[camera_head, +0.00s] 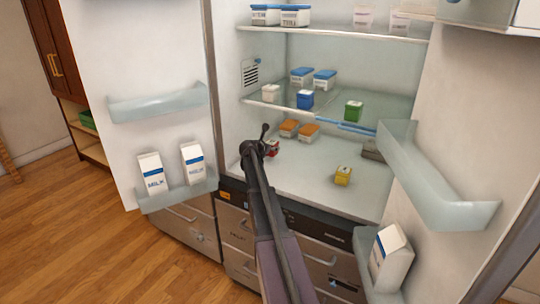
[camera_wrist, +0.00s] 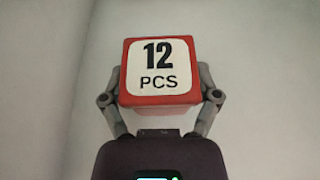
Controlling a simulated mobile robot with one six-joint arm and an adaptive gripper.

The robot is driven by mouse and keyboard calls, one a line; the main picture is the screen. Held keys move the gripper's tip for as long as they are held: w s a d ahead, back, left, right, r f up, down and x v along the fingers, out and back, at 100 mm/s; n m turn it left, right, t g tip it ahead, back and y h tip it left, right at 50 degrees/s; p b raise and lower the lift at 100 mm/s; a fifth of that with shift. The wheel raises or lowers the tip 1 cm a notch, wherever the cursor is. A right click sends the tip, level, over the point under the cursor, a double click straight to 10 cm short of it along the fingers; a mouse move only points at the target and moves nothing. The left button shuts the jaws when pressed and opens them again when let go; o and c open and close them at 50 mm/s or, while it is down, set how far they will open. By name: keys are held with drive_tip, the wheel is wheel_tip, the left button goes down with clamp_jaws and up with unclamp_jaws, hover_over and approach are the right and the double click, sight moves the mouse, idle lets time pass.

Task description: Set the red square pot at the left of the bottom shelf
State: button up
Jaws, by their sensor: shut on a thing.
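The red square pot (camera_wrist: 160,112) has a white label reading "12 PCS" and sits between the two fingers of my gripper (camera_wrist: 160,98) in the wrist view. My gripper is shut on its two sides. In the head view a small part of the red pot (camera_head: 273,148) shows beside my gripper (camera_head: 264,147), at the left of the bottom shelf (camera_head: 300,178). My arm hides part of it there. I cannot tell whether the pot touches the shelf.
Orange-topped tubs (camera_head: 309,132) stand behind on the bottom shelf. A yellow pot (camera_head: 343,176) stands towards the front right, and a grey box (camera_head: 372,150) farther right. The glass shelf (camera_head: 330,112) above holds several containers. Open doors with bins (camera_head: 160,101) flank the opening. The shelf's middle is clear.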

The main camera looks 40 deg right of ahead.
sight(271, 153)
drive_tip(key=shift+f+b, duration=1.4)
drive_tip(key=shift+f, duration=0.2)
drive_tip(key=shift+f, duration=0.1)
drive_tip(key=o, duration=1.1)
drive_tip(key=shift+r, duration=0.25)
drive_tip(key=p+v, duration=0.4)
drive_tip(key=v, duration=0.8)
drive_tip(key=shift+s+p, duration=0.1)
drive_tip(key=shift+p, duration=0.25)
